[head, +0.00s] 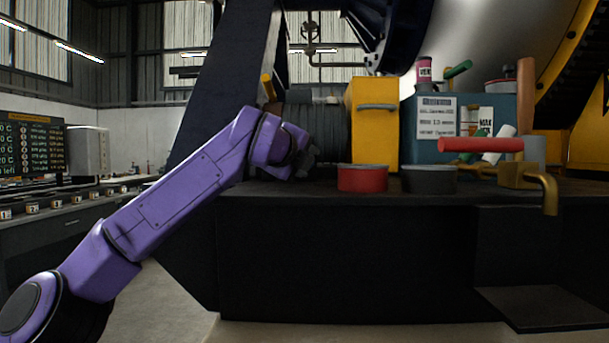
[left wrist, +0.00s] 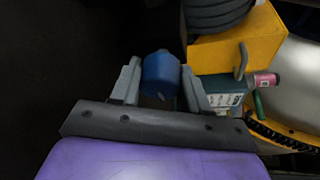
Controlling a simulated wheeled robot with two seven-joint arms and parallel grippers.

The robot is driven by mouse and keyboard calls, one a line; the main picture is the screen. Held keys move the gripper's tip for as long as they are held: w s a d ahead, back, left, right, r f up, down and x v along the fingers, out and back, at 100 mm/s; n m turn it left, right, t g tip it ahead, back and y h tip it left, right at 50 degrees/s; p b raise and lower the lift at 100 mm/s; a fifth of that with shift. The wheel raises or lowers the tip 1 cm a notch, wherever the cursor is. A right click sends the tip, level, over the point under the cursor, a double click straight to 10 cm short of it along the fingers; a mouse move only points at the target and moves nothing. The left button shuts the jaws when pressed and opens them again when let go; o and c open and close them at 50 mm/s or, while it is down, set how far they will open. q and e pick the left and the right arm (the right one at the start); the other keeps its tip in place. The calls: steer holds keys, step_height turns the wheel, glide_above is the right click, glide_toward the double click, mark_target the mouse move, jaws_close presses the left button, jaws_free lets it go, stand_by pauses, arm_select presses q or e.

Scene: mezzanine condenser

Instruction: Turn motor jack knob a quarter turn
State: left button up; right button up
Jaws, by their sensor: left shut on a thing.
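A blue rounded knob (left wrist: 161,74), which I take for the motor jack knob, shows in the left wrist view between the two grey fingers of my left gripper (left wrist: 158,88). The gripper is shut on it, one finger on each side. In the head view my purple left arm reaches in from the left, and its gripper (head: 304,160) is at the back of the dark bench, left of the yellow box. The knob is hidden there behind the wrist and gripper. My right gripper is in neither view.
The yellow box (head: 376,138) with a grey handle stands right of my gripper. A red tin (head: 362,179) and dark tin (head: 429,180) stand before it on the bench (head: 300,200). Farther right are a teal box (head: 411,135) and a brass valve (head: 520,174) with a red handle.

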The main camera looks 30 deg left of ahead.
arm_select(q)
steer(key=shift+r, duration=0.1)
stand_by(0.5)
steer(key=o, duration=1)
steer(key=shift+b, duration=0.3)
steer(key=b+v, duration=0.1)
steer(key=v, duration=0.9)
steer(key=shift+s+b, duration=0.25)
steer(key=shift+b, duration=0.15)
